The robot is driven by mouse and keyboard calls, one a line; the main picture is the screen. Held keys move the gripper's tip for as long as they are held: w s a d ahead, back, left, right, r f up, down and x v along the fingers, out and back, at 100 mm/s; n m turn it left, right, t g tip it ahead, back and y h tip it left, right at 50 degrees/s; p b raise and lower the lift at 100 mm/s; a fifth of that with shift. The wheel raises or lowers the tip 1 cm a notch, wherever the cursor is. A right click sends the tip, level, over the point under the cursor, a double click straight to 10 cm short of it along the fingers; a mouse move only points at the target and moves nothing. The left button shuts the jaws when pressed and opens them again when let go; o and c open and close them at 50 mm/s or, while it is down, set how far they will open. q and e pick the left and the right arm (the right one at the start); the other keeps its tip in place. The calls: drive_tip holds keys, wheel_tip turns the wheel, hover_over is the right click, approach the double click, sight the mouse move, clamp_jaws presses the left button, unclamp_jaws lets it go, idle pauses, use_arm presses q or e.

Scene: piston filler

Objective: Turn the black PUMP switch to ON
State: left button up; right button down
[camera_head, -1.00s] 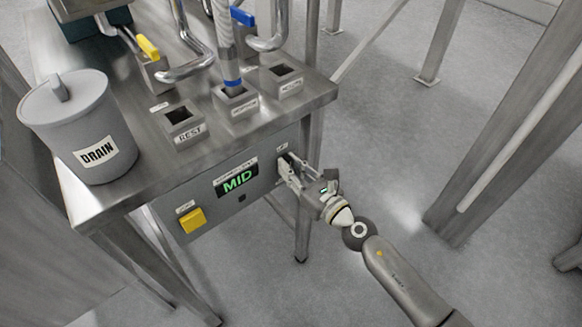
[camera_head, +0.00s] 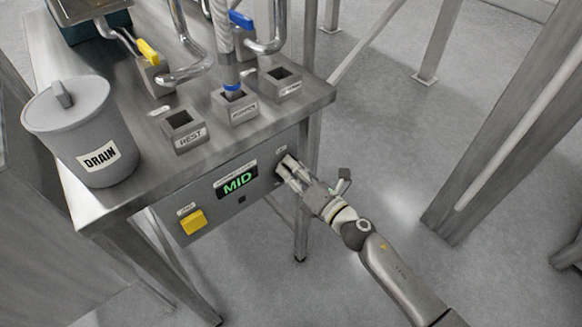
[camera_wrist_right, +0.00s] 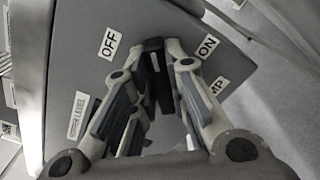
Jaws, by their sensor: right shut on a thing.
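The black PUMP switch (camera_wrist_right: 155,72) sits between the fingers of my right gripper (camera_wrist_right: 160,88) in the right wrist view. The OFF label (camera_wrist_right: 109,44) is left of the switch and the ON label (camera_wrist_right: 207,47) is right of it. The switch's top end lies between the two labels; its exact setting is hard to tell. A partly covered label ending in "MP" (camera_wrist_right: 217,86) is at the right. In the head view my right gripper (camera_head: 285,170) is shut on the switch at the panel's right end, and its fingers hide the switch. My left gripper is not in view.
The grey control panel (camera_head: 258,199) carries a green MID display (camera_head: 238,183) and a yellow button (camera_head: 193,221). A grey DRAIN bucket (camera_head: 95,130) and metal sockets, including REST (camera_head: 190,141), stand on the bench above.

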drive_tip(key=shift+d+f+m+p, duration=0.15)
drive_tip(key=shift+m+p, duration=0.3)
drive_tip(key=shift+m, duration=1.55)
drive_tip(key=shift+a+f+m+p, duration=0.1)
drive_tip(key=shift+m+p, duration=0.3)
drive_tip(key=shift+m, duration=1.6)
drive_tip(key=c, duration=1.4)
unclamp_jaws()
drive_tip(key=shift+d, duration=0.1)
drive_tip(key=shift+c, duration=0.2)
drive_tip(key=v, duration=1.2)
